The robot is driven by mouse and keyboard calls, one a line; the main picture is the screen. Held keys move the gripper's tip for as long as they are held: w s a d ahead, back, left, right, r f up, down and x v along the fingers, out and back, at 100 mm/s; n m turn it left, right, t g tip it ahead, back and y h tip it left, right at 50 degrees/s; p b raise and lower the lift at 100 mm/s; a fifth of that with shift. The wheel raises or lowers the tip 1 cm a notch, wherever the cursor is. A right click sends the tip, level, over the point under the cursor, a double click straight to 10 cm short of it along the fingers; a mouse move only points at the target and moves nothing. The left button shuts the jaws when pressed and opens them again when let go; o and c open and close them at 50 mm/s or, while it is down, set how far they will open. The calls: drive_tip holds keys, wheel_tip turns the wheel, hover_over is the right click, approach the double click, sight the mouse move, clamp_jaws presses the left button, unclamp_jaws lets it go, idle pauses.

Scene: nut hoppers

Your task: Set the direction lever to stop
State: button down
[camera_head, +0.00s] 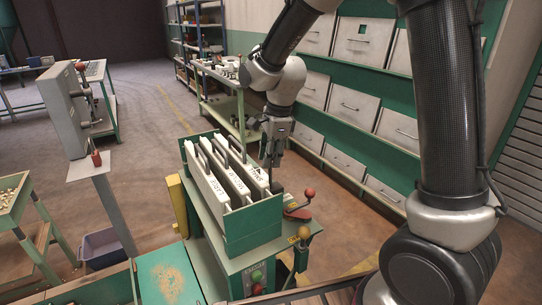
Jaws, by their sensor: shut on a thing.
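My gripper (272,178) points down just behind the right end of the green box on the machine. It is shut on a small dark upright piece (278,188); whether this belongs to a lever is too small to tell. A lever with a red ball knob (309,192) stands just to the right, apart from the gripper, with a red part at its foot. I cannot read any marking that tells which is the direction lever.
The green box (252,229) holds white labelled plates (207,187) with black handles, close left of my gripper. Green and red buttons (257,278) sit on the machine's front.

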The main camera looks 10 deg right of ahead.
drive_tip(key=c, duration=1.1)
unclamp_jaws()
drive_tip(key=shift+c, duration=0.2)
drive_tip(key=shift+r, duration=0.1)
wheel_tip(320, 180, up, 12)
drive_tip(key=s+d, duration=0.1)
drive_tip(key=shift+s+d+f, duration=0.2)
drive_tip(key=shift+s, duration=0.05)
